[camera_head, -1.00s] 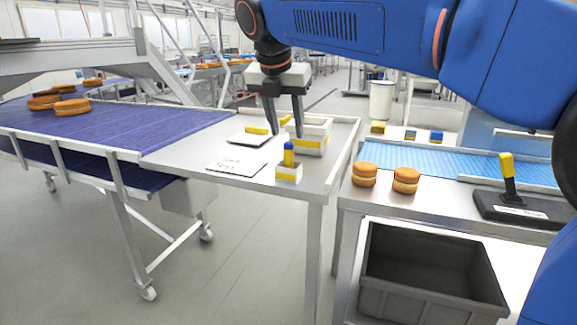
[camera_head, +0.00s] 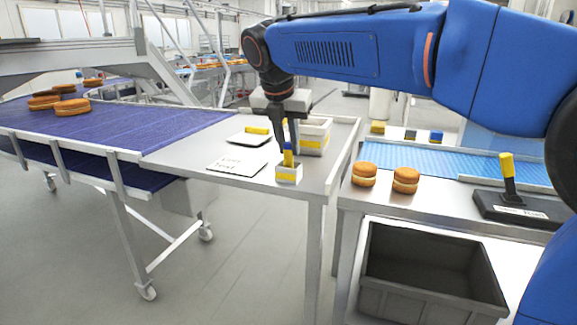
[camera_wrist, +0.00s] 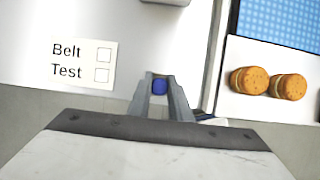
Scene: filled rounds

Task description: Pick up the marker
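The marker (camera_head: 288,159) stands upright in a small white and yellow holder (camera_head: 289,175) near the front right of the steel table. It is blue, partly covered by my fingers. My gripper (camera_head: 287,147) points down over the holder, with its fingers around the marker's upper part. In the wrist view, the blue marker end (camera_wrist: 160,87) sits between the two fingertips (camera_wrist: 160,80), with almost no gap on either side. The gripper looks shut on it. The marker's lower end is hidden in the holder.
A "Belt Test" card (camera_head: 238,160) lies left of the holder. A yellow block (camera_head: 257,129) rests on a pad behind the card. Two cakes (camera_head: 405,180) sit on the right table, above a dark bin (camera_head: 430,285).

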